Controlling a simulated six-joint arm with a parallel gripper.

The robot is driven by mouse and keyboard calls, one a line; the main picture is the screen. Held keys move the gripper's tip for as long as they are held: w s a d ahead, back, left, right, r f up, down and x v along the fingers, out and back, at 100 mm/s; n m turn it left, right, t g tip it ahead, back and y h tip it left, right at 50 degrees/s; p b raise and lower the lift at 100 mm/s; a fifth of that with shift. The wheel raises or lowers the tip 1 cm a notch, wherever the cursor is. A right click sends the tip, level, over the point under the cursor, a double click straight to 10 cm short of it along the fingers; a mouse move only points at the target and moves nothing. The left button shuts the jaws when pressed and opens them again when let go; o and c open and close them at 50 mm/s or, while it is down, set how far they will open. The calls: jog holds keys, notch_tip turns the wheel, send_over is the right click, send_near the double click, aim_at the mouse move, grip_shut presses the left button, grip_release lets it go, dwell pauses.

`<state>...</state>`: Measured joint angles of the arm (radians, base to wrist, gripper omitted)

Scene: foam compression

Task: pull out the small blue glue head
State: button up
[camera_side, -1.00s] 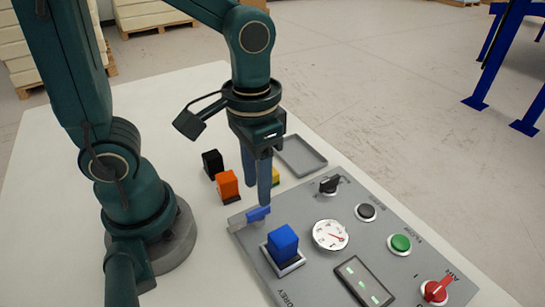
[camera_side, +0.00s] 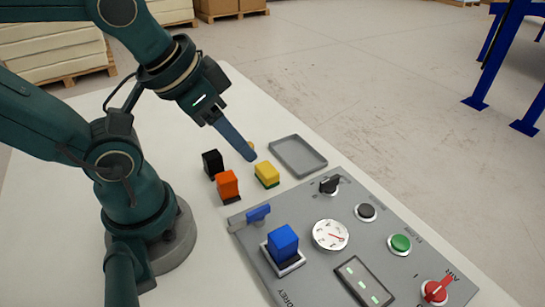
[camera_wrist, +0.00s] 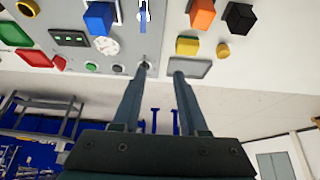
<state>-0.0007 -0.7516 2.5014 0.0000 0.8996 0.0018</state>
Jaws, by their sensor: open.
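The blue block (camera_side: 283,243) sits upright in a light square socket on the grey control panel (camera_side: 310,212). It also shows at the top of the wrist view (camera_wrist: 100,18). A blue lever handle (camera_side: 258,214) is at the panel's near-left corner. My gripper (camera_side: 250,156) is tilted, empty and away from the blue block, beyond the panel by the yellow block. In the wrist view its two fingers (camera_wrist: 162,70) are apart with nothing between them.
Black (camera_side: 212,163), orange (camera_side: 228,186) and yellow (camera_side: 267,174) blocks stand beyond the panel, with a small round golden piece (camera_wrist: 223,50). A grey tray (camera_side: 298,156) lies at the table's right edge. The panel carries a gauge (camera_side: 330,235), knobs and buttons.

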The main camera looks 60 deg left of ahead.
jog(key=o, duration=0.8)
jog(key=shift+c, duration=0.2)
jog(key=g, duration=0.5)
send_over(283, 236)
jog(key=shift+w+a+f, duration=0.15)
jog(key=shift+w+f, duration=0.05)
jog(key=shift+f, duration=0.4)
jog(key=shift+w+a+f, duration=0.1)
jog(key=shift+w+f, duration=0.05)
jog(key=shift+f, duration=0.45)
jog(key=shift+s+d+f+g, duration=0.25)
jog(key=shift+s+f+g, duration=0.05)
jog(key=shift+f, duration=4.5)
